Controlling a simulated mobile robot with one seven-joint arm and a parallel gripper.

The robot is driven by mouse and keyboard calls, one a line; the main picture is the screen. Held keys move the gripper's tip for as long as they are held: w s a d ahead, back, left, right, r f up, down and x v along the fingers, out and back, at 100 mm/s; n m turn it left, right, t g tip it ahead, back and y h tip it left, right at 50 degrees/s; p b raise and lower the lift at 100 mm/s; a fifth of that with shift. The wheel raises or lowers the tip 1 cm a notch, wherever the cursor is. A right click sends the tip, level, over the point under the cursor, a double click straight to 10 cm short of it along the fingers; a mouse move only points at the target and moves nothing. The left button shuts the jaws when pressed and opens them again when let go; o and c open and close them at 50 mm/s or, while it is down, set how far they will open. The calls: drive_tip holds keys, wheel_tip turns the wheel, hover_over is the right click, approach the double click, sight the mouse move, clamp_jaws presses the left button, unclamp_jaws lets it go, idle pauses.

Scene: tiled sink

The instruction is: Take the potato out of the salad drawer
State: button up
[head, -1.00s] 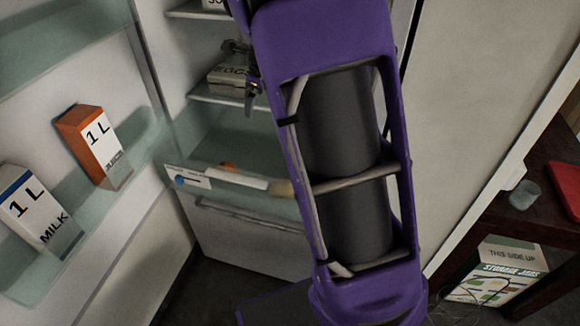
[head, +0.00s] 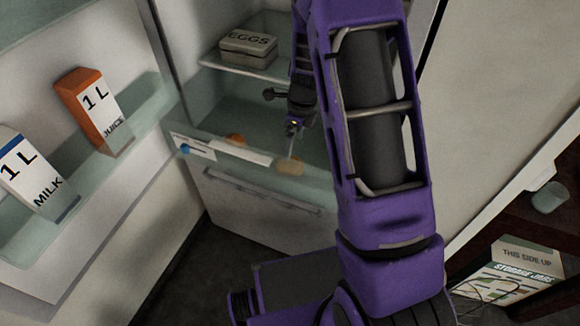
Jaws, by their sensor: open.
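The salad drawer (head: 222,150) is at the bottom of the open fridge, with a clear front that carries a white label strip. A tan, rounded thing that looks like the potato (head: 290,167) sits at the drawer's right part, just behind or at the front edge. My gripper (head: 281,110) is open and empty, above the drawer and above and slightly behind the potato in the picture. It is apart from the potato as far as I can see. Part of the gripper and the drawer's right end are hidden by my purple arm.
An orange round item (head: 236,140) lies in the drawer, left of the potato. A box of eggs (head: 248,48) stands on the shelf above. The fridge door at left holds a juice carton (head: 92,110) and a milk carton (head: 35,180). A storage-jars box (head: 510,275) is at lower right.

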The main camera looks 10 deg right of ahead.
drive_tip(key=f, duration=0.6)
drive_tip(key=w+f+b, duration=0.1)
drive_tip(key=f, duration=0.2)
drive_tip(key=shift+a+f, duration=0.25)
drive_tip(key=shift+a, duration=0.1)
drive_tip(key=c, duration=1.4)
